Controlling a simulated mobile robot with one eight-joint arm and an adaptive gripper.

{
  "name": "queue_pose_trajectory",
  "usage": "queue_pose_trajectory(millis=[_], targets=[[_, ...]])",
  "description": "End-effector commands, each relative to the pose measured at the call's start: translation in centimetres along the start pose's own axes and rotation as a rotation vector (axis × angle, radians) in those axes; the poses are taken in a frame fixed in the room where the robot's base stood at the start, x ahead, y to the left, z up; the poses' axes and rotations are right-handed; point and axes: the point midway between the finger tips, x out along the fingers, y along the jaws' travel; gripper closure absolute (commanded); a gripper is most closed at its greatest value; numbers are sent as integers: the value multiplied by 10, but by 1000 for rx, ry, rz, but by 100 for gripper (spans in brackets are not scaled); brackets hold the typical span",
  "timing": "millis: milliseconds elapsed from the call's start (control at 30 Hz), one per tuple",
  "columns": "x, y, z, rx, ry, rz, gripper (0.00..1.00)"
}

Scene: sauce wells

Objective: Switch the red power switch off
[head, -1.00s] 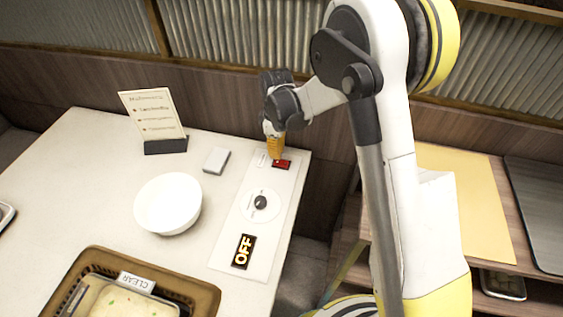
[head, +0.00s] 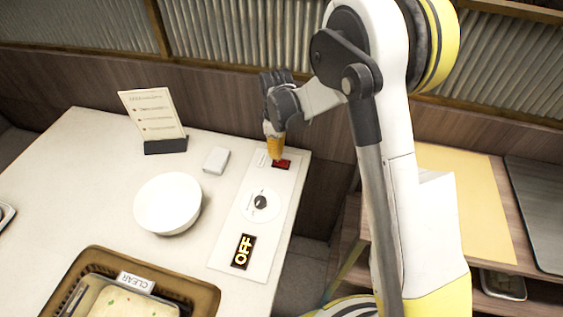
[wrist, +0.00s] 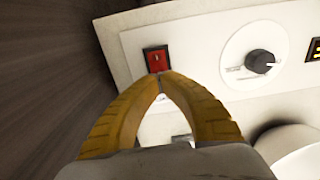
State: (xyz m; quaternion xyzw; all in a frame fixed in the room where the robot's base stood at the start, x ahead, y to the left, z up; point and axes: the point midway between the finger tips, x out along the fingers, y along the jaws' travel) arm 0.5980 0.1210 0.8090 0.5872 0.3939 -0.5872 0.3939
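The red power switch (head: 282,164) sits at the far end of a white control panel (head: 222,258) on the table's right side. It also shows in the wrist view (wrist: 156,58), in a black frame. My gripper (head: 277,157) points down at the switch. In the wrist view its yellow fingers (wrist: 162,76) meet at the tips, right at the switch's lower edge, with nothing between them. I cannot tell whether they touch the switch.
A round knob (head: 260,203) sits mid-panel. A white bowl (head: 168,204), a small white box (head: 216,160), a menu stand (head: 154,121) and a brown basket (head: 205,298) stand on the table (head: 75,170). Bare tabletop lies at the left.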

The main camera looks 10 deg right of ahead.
Motion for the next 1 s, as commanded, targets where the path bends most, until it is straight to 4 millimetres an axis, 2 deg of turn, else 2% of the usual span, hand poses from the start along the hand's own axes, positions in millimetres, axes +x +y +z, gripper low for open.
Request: queue_pose_trajectory(millis=[1000], targets=[[16,0,0,0,0,0,100]])
